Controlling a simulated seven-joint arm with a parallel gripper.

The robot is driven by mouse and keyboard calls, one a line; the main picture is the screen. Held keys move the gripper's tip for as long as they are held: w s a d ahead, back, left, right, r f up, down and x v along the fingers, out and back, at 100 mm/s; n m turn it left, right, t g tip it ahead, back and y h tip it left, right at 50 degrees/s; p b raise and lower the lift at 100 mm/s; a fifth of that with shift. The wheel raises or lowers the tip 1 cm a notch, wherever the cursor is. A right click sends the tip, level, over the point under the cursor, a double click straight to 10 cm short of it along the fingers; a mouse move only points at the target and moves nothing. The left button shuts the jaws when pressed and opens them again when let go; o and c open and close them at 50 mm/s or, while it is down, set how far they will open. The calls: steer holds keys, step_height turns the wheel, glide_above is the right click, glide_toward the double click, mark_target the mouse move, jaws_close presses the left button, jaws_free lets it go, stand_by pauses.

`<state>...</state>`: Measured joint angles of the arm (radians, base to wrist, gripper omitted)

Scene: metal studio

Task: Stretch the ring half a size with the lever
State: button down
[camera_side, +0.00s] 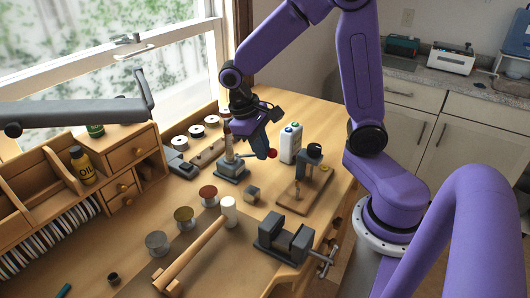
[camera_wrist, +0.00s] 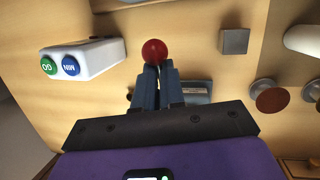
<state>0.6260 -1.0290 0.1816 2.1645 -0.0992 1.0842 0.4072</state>
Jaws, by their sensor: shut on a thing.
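The ring stretcher (camera_side: 231,168) stands on the bench, with a blue-grey base and an upright post. Part of its base (camera_wrist: 197,88) shows behind my fingers in the wrist view. The lever's red ball knob (camera_side: 272,153) is at the tips of my gripper (camera_side: 264,150). In the wrist view the red knob (camera_wrist: 154,51) sits just beyond the fingertips of my gripper (camera_wrist: 157,72), which are closed together on the lever. I cannot make out the ring in either view.
A white box (camera_side: 291,143) with green and blue buttons stands close to the right of my gripper. A wooden-based tool (camera_side: 305,185), a small block (camera_side: 252,194), a mallet (camera_side: 229,207) and a vise (camera_side: 285,238) stand nearer the front. Drawers (camera_side: 130,165) line the left.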

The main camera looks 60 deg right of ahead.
steer(key=shift+s, duration=0.3)
steer(key=c, duration=1)
jaws_free()
steer(key=shift+r, duration=0.15)
steer(key=v, duration=1.7)
steer(key=shift+w, duration=0.2)
